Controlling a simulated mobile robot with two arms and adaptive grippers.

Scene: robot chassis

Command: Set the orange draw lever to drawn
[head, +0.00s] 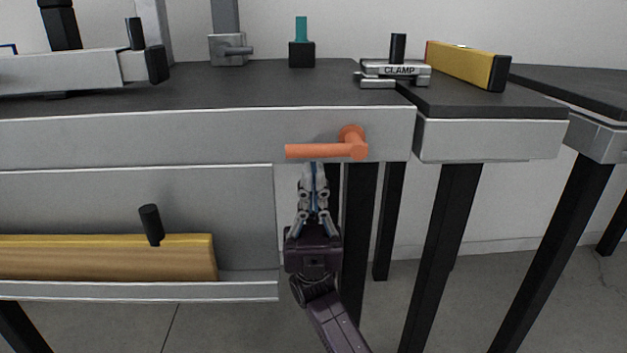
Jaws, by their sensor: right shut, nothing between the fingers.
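The orange draw lever (320,151) is on the front face of the grey workbench, near its right end. Its round pivot (352,136) is at the right, and its arm lies about level, pointing left. My right gripper (314,168) comes up from below, with its shut, empty fingers just under the lever's arm. I cannot tell whether the fingertips touch the lever. My left gripper does not show.
A clamp (398,72) marked "CLAMP" and a yellow block (466,65) sit at the right on the dark top. A teal-handled black block (302,52) stands farther back. A shelf (140,291) with a wooden piece (105,258) is at lower left. Table legs (358,240) stand right of my gripper.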

